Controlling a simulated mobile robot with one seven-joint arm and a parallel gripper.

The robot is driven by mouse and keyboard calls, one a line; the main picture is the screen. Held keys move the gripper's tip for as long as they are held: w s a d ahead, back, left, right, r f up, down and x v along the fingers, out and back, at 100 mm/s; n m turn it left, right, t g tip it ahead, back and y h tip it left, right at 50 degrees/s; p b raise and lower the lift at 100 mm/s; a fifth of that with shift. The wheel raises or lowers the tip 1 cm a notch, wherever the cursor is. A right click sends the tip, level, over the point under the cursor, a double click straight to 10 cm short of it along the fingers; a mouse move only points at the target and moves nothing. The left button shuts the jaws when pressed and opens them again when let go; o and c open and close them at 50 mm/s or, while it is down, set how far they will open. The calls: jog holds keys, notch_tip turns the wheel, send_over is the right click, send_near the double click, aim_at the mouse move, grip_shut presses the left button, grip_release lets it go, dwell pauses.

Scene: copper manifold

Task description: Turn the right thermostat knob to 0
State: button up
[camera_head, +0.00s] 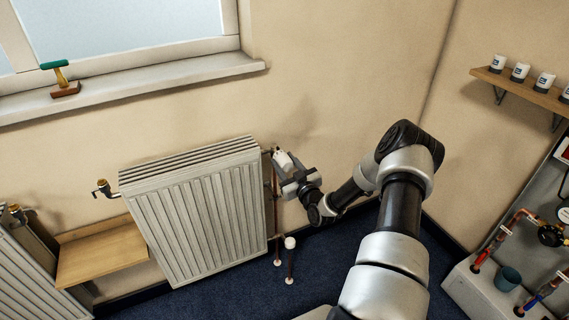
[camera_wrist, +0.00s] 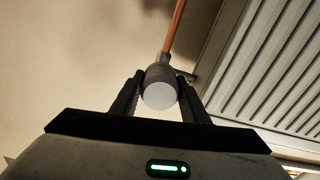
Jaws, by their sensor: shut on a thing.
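The right thermostat knob (camera_wrist: 160,94) is a pale cylinder with a grey collar, seen end-on in the wrist view. A copper pipe (camera_wrist: 175,28) runs away from its collar. My gripper (camera_wrist: 160,88) has a dark finger on each side of the knob and is shut on it. In the head view my gripper (camera_head: 285,172) is at the right upper side of the white radiator (camera_head: 195,215), with the white knob (camera_head: 283,159) at its tip. I cannot make out any number on the knob in either view.
A second radiator (camera_head: 35,275) stands at the far left, with a wooden shelf (camera_head: 100,255) between the two. A white-capped pipe (camera_head: 290,243) stands below my gripper.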

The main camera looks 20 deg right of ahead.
jog(key=shift+f+m+b, duration=0.1)
jog(key=shift+m+b, duration=0.3)
jog(key=m+b, duration=0.2)
jog(key=m, duration=0.1)
jog(key=shift+f, duration=0.1)
jog(key=m+b, duration=0.3)
jog(key=m, duration=0.2)
jog(key=m+b, duration=0.1)
jog(key=m, duration=0.4)
jog(key=shift+a, duration=0.1)
jog(key=shift+m+b, duration=0.6)
jog(key=shift+m, duration=1.4)
jog(key=o, duration=1.1)
jog(key=shift+r, duration=0.2)
